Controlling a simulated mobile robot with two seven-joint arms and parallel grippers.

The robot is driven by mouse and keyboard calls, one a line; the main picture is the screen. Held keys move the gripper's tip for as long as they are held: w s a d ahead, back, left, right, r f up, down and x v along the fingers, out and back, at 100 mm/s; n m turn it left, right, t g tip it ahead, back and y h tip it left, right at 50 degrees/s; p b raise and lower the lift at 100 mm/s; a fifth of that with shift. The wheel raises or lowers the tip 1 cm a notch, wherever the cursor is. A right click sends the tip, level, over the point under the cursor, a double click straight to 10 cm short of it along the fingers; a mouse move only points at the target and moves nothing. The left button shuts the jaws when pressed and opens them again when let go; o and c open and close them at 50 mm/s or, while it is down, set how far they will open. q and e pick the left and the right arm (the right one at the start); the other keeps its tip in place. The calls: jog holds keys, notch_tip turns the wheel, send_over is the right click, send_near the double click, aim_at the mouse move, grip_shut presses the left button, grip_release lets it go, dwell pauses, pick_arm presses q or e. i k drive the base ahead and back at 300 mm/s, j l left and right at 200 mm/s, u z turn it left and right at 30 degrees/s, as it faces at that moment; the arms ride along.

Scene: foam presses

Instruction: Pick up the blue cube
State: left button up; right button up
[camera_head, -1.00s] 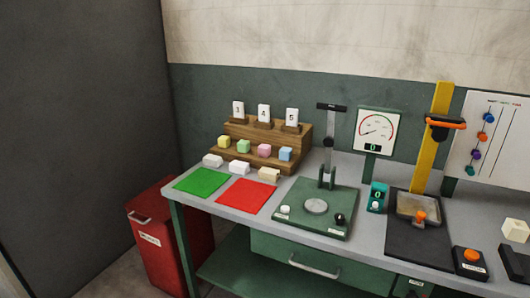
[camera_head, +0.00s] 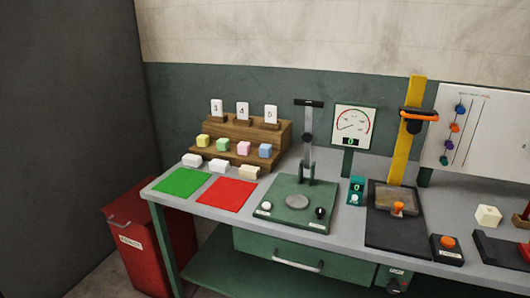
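Neither of my grippers is in view.
In front of the rack lie several whitish blocks (camera_head: 219,166), a green mat (camera_head: 182,182) and a red mat (camera_head: 227,193). A green press (camera_head: 297,205) stands right of them, then a yellow-column press (camera_head: 408,150). A red bin (camera_head: 145,245) stands at the bench's left end.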

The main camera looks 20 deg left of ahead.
aim_at(265, 150)
jog(key=i+j+u, duration=0.1)
jog(key=j, duration=0.3)
jog(key=i+j, duration=0.1)
jog(key=j, duration=0.25)
jog(key=i+j+u, duration=0.15)
jog(key=j, duration=0.25)
jog(key=i+j, duration=0.1)
jog(key=j, duration=0.25)
jog(key=u, duration=0.05)
